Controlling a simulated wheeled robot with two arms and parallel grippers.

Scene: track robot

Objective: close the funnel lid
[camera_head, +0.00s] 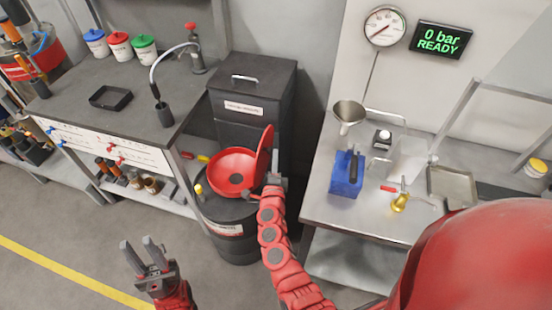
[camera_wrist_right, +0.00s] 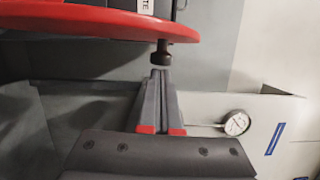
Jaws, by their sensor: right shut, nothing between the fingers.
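The red funnel (camera_head: 235,172) sits on top of a dark drum (camera_head: 232,240). Its red lid (camera_head: 265,150) stands raised, nearly upright, at the funnel's right side. In the right wrist view the lid (camera_wrist_right: 90,32) crosses the top, with a dark knob (camera_wrist_right: 162,56) below its edge. My right gripper (camera_head: 277,180) is beside the lid's outer side; its shut, empty fingers (camera_wrist_right: 160,74) point at the knob, very close to it. I cannot tell whether they touch. My left gripper (camera_head: 139,245) is open and empty, low in front of the workbench, away from the funnel.
A dark bin (camera_head: 252,100) stands right behind the drum. A workbench (camera_head: 120,120) is on the left, and a steel table (camera_head: 350,215) with a blue container (camera_head: 345,175) on the right. Open floor (camera_head: 70,240) lies at the lower left.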

